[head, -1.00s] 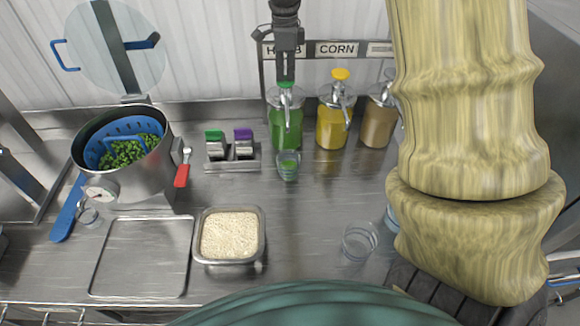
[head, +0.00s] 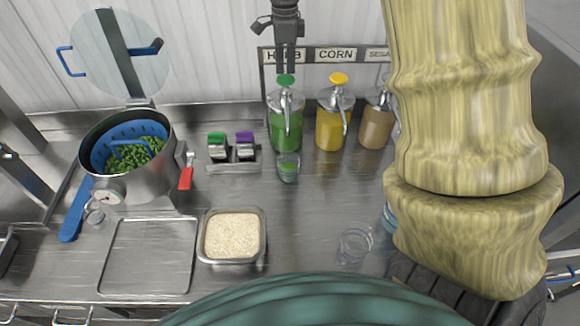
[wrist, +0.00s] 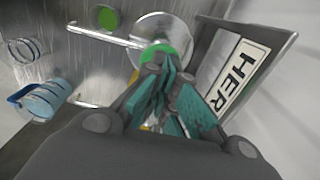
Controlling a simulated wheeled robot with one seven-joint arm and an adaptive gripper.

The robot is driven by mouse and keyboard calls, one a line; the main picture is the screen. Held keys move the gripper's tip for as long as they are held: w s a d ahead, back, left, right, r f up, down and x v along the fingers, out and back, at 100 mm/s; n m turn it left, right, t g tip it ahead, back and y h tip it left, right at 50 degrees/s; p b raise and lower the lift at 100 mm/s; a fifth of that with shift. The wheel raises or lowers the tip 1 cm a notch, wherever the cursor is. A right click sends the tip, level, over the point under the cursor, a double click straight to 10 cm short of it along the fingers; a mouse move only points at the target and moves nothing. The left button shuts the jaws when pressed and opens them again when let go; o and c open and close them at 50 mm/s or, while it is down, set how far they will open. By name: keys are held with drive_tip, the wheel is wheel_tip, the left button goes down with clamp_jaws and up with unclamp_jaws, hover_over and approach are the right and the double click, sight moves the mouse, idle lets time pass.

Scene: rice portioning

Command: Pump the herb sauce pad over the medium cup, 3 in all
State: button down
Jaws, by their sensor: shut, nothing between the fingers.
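The herb sauce dispenser (head: 286,130) is a clear jar of green sauce with a metal pump and a green pad (head: 286,80) on top. My gripper (head: 286,71) is shut and empty, pointing down directly above that pad. I cannot tell whether the fingertips touch it. In the wrist view, the shut fingers (wrist: 165,75) partly cover the green pad (wrist: 156,51). A small clear cup (head: 288,174) with green sauce in it stands in front of the jar, near the spout. In the wrist view, green sauce in the cup (wrist: 105,18) shows near the spout's end.
A yellow corn dispenser (head: 332,125) and a tan sesame dispenser (head: 375,128) stand to the right, with a label rack (head: 264,85) behind. A rice pan (head: 233,262), a tray (head: 150,291), a pot (head: 145,185) and empty clear cups (head: 355,245) share the counter. The middle counter is clear.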

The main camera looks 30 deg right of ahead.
idle(0.6)
wheel_tip(320, 180, up, 6)
drive_tip(key=p, duration=0.5)
idle(0.6)
